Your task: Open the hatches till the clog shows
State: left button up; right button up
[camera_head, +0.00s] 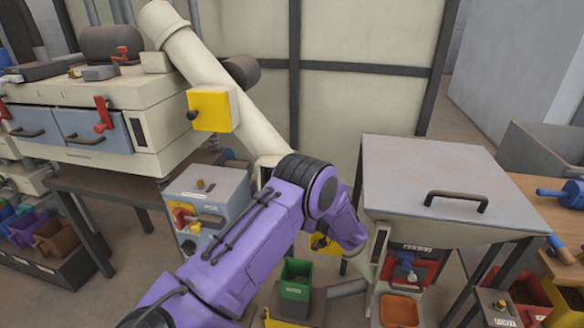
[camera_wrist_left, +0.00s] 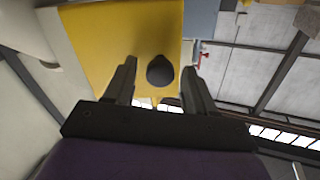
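A cream sloping pipe (camera_head: 215,75) runs down to the right. A yellow hatch (camera_head: 211,110) with a black knob (camera_head: 192,115) sits on its upper part and looks shut. A second yellow hatch (camera_head: 322,245), lower down, is mostly hidden behind my purple left arm. In the left wrist view a yellow hatch (camera_wrist_left: 105,50), probably the lower one, fills the upper middle. Its black knob (camera_wrist_left: 161,70) stands between the open fingers of my left gripper (camera_wrist_left: 160,80), with gaps on both sides. In the head view that gripper is hidden by the arm. No clog shows. My right gripper is not in view.
A grey hopper lid (camera_head: 440,180) with a black handle stands right of the arm. A grey control box (camera_head: 205,200) with a red lever is to the left. A green bin (camera_head: 295,285) and an orange tray (camera_head: 399,311) stand below. A cream machine with red levers (camera_head: 103,115) is at upper left.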

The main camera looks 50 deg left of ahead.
pick_arm(q)
jog(key=b+v, duration=0.2)
jog(key=v, duration=0.8)
jog(key=shift+d+b, duration=0.25)
jog(key=shift+b, duration=0.05)
